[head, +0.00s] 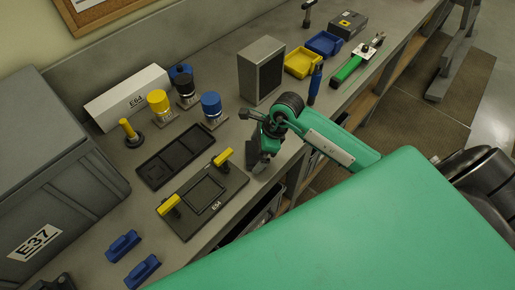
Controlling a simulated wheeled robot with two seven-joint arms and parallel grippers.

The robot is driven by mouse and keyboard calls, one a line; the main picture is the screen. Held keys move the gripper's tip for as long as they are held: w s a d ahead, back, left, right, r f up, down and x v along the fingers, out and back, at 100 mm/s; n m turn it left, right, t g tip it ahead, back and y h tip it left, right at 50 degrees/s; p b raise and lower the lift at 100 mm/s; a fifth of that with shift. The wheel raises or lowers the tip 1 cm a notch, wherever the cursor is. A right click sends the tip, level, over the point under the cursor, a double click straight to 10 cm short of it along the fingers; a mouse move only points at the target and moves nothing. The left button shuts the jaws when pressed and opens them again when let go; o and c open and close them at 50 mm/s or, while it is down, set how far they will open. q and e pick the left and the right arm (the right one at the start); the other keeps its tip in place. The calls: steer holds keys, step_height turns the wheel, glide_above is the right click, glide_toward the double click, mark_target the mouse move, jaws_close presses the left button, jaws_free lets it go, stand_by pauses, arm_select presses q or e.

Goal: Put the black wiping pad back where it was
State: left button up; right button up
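My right gripper (262,162) is low over the front edge of the grey bench, just right of a black plate (232,192) with two yellow handles and an E54 label. Its fingers are dark and small, and I cannot tell whether they are apart or hold anything. A shallow black tray (143,168) lies behind the plate, with dark shapes in its compartments. I cannot pick out the black wiping pad with certainty; it may be among those dark shapes or hidden by the gripper. My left gripper is not clearly in view.
Yellow (158,103), black (187,92) and blue (211,109) knobbed parts stand behind the tray. A grey E37 bin (60,170) fills the left. Two blue handles (122,245) lie near front left. A dark-fronted box (260,70) and small bins (301,62) stand farther right.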

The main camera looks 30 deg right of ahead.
steer(key=shift+r, duration=0.25)
steer(key=shift+d+r, duration=0.2)
steer(key=b+v, duration=0.4)
steer(key=v, duration=0.7)
steer(key=shift+r, duration=0.25)
steer(key=shift+s, duration=0.1)
